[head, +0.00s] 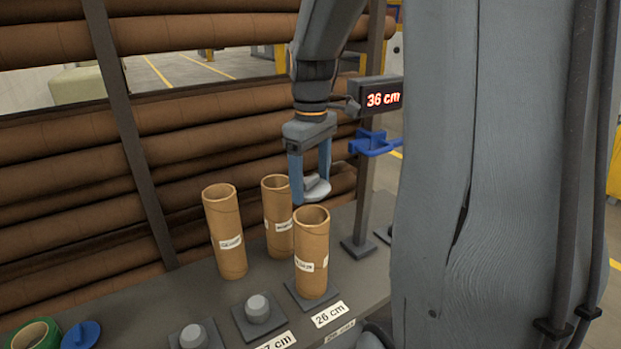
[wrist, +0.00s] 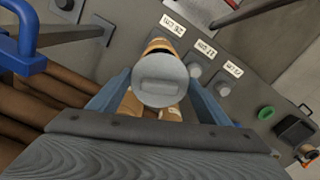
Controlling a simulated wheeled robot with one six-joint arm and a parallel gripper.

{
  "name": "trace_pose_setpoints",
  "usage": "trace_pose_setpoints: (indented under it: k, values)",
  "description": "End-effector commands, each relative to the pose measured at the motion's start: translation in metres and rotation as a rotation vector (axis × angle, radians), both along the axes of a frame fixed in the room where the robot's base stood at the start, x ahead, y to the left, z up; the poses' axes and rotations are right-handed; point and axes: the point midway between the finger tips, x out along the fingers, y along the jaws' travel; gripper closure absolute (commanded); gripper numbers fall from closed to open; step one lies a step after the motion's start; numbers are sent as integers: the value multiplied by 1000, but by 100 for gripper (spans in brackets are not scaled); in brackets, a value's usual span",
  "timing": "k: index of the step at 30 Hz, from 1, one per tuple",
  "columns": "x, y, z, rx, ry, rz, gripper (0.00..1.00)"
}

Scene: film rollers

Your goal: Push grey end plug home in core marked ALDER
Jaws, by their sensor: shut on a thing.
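My gripper (head: 311,187) is shut on a grey end plug (head: 318,190), a round plug with a raised bar on top. It holds the plug above and slightly behind the mouth of the front right cardboard core (head: 312,250); a gap seems to show between them. In the wrist view the plug (wrist: 162,80) sits between the fingers and hides most of the core below. Two more upright cores stand behind, one at left (head: 226,235) and one in the middle (head: 279,220). All bear white labels too small to read, so I cannot tell which is ALDER.
The front right core stands on a square base by a "26 cm" label (head: 330,314). Empty bases with grey knobs (head: 257,308) are to its left. Green tape (head: 35,335) lies front left.

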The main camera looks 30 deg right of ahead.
Motion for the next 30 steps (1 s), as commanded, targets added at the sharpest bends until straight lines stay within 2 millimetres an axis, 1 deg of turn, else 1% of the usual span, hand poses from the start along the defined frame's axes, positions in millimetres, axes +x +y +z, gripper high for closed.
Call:
trace_pose_setpoints:
  k: [1, 18, 24, 30]
  values:
    - [1, 0, -7, 0, 0, 0, 51]
    - [0, -2, -56, 0, 1, -4, 51]
    - [0, -2, -65, 0, -1, -5, 51]
    - [0, -2, -66, 0, -1, -5, 51]
